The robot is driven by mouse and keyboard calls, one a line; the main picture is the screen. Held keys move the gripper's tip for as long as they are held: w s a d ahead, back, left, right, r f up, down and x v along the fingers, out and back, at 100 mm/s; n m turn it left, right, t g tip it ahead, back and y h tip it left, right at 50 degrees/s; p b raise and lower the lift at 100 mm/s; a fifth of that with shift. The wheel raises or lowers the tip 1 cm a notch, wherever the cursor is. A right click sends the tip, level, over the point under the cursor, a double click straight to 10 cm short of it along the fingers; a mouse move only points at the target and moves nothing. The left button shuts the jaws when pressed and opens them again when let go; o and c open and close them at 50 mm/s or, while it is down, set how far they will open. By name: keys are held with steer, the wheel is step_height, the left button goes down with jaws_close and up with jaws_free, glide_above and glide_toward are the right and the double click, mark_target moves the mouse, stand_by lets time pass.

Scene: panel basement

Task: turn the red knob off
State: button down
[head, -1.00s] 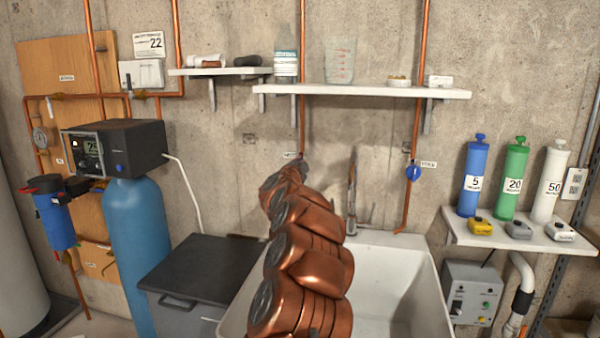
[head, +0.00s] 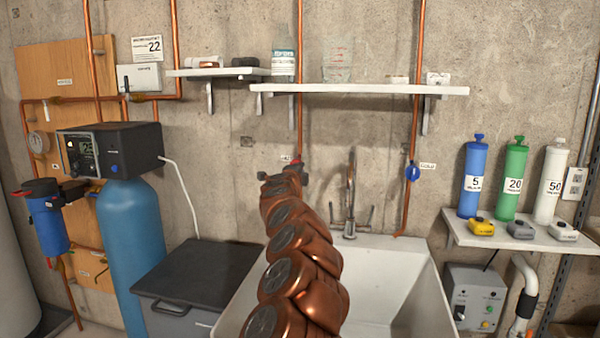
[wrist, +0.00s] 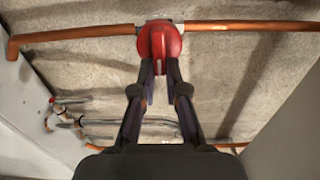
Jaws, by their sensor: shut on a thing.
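The red knob (wrist: 159,42) sits on a horizontal-looking copper pipe (wrist: 230,27) at the top middle of the wrist view. My gripper (wrist: 160,67) is at the knob's near edge, its two dark fingers closed on the knob's lower part. In the head view my gripper (head: 284,172) is at the far end of my copper-coloured arm, up against the wall by the vertical pipe above the sink. There the knob is mostly hidden behind my gripper. The knob's exact turn angle is hard to tell.
A white sink (head: 425,285) with a tap (head: 350,195) lies below and right of my arm. A blue-handled valve (head: 412,172) is on the pipe to the right. A white shelf (head: 360,90) hangs above. A dark-lidded bin (head: 198,268) stands left.

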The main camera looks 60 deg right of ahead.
steer(key=shift+w+f, duration=0.1)
steer(key=shift+f, duration=0.1)
steer(key=c, duration=1.2)
jaws_free()
steer(key=shift+r, duration=0.15)
steer(key=shift+a, duration=0.1)
steer(key=v, duration=1.2)
